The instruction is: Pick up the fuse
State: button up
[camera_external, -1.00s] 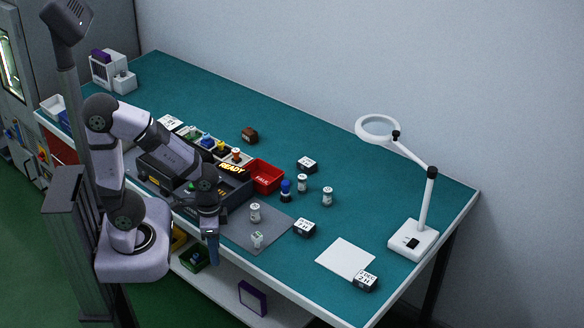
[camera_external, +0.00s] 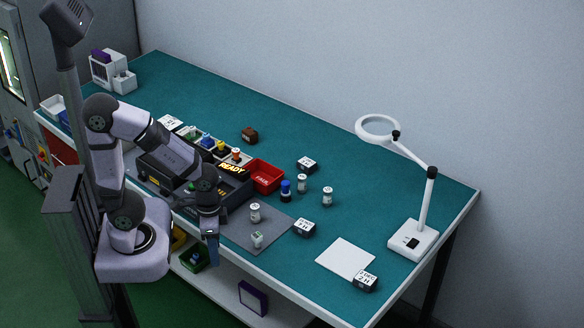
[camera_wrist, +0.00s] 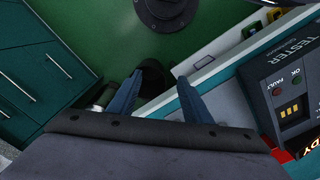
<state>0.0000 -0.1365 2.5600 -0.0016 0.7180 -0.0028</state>
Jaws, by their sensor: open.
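I cannot tell for sure which part is the fuse. Two small parts stand on the grey mat (camera_external: 240,232): a white cylinder with dark bands (camera_external: 255,212) and a smaller white-and-green part (camera_external: 258,239). Two more white cylinders (camera_external: 301,183) (camera_external: 327,196) and a blue one (camera_external: 286,188) stand behind on the green table top. My gripper (camera_external: 212,252) hangs at the table's front edge, left of the mat. In the wrist view its blue fingers (camera_wrist: 158,88) are apart with nothing between them. None of the small cylinders shows there.
The tester (camera_wrist: 288,85) is at the right in the wrist view. A red bin (camera_external: 266,186) stands by the READY box (camera_external: 232,168). Dark-and-white blocks (camera_external: 304,228) (camera_external: 307,164) (camera_external: 365,281), a white sheet (camera_external: 345,258) and a magnifier lamp (camera_external: 428,205) stand to the right. The back of the table is mostly clear.

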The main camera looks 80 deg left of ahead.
aim_at(256, 206)
jog(key=a+n+p, duration=0.1)
jog(key=a+p, duration=0.1)
jog(key=a, duration=0.1)
jog(key=a+n+g+p, duration=0.1)
jog(key=a+n+p, duration=0.1)
jog(key=a, duration=0.1)
jog(key=w+a+r+n+p, duration=0.1)
jog(key=a, duration=0.2)
jog(key=shift+a+n+g+h+p, duration=0.3)
jog(key=shift+a+h+p, duration=0.1)
jog(key=w+a, duration=0.2)
jog(key=w, duration=0.1)
jog(key=w+a, duration=0.3)
jog(key=shift+w+a+r, duration=0.1)
jog(key=shift+a+r, duration=0.05)
jog(key=shift+m+t+y, duration=0.4)
jog(key=shift+m+t, duration=0.5)
jog(key=w+r, duration=0.1)
jog(key=w+a+r, duration=0.1)
jog(key=w, duration=0.1)
jog(key=w+a, duration=0.1)
jog(key=w, duration=0.1)
jog(key=shift+w+a+r, duration=0.2)
jog(key=shift+a+r, duration=0.05)
jog(key=shift+r, duration=0.15)
jog(key=shift+m, duration=0.5)
jog(key=shift+s+d+m, duration=0.1)
jog(key=shift+s+m, duration=0.1)
jog(key=shift+m, duration=0.2)
